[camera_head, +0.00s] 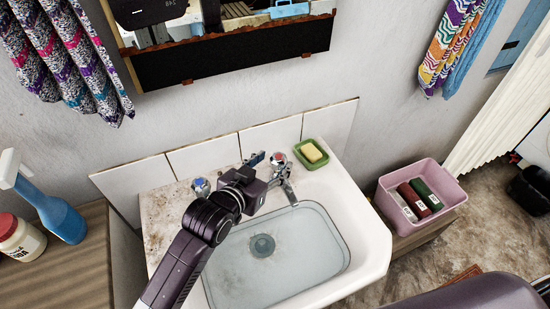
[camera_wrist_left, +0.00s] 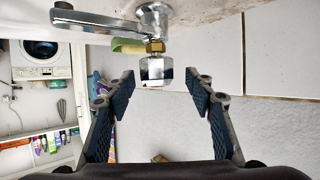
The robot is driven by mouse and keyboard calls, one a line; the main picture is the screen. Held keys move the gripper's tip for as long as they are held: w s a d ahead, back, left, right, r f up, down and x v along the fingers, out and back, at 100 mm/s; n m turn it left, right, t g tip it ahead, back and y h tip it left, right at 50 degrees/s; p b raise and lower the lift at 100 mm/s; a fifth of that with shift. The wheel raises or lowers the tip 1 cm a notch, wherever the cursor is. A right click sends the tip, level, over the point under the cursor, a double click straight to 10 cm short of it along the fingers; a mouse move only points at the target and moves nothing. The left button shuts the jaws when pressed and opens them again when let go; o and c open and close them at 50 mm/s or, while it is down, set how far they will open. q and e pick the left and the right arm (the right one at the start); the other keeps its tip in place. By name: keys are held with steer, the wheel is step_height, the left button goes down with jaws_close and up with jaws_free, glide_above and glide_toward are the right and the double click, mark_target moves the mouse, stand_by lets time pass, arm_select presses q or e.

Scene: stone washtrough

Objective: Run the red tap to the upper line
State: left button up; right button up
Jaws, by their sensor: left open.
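The red-marked tap (camera_head: 278,159) stands at the back right of the white sink (camera_head: 365,235), its chrome spout (camera_head: 290,190) pointing over the basin. The blue-marked tap (camera_head: 200,186) is to its left. My left gripper (camera_head: 257,160) is open and empty, just left of the red tap. In the left wrist view, its two fingers (camera_wrist_left: 163,85) spread on either side of a chrome tap head (camera_wrist_left: 157,70), with no contact visible. The basin (camera_head: 300,255) looks pale and glassy around a drain (camera_head: 262,245); I cannot make out level lines or running water. My right gripper is not in view.
A green soap dish (camera_head: 313,164) with yellow soap (camera_head: 312,152) sits close right of the red tap. A tiled splashback (camera_head: 203,157) rises behind. A pink tub (camera_head: 440,206) with bottles stands right; a blue spray bottle (camera_head: 58,215) stands left.

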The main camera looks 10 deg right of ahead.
mark_target(274, 163)
arm_select(q)
steer(key=shift+x, duration=1.2)
steer(key=shift+w+d+f, duration=0.1)
steer(key=shift+d, duration=0.15)
steer(key=shift+w+d+f, duration=0.1)
steer(key=shift+w, duration=0.05)
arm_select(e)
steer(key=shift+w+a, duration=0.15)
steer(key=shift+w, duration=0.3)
arm_select(q)
steer(key=shift+c, duration=0.2)
steer(key=c, duration=1.1)
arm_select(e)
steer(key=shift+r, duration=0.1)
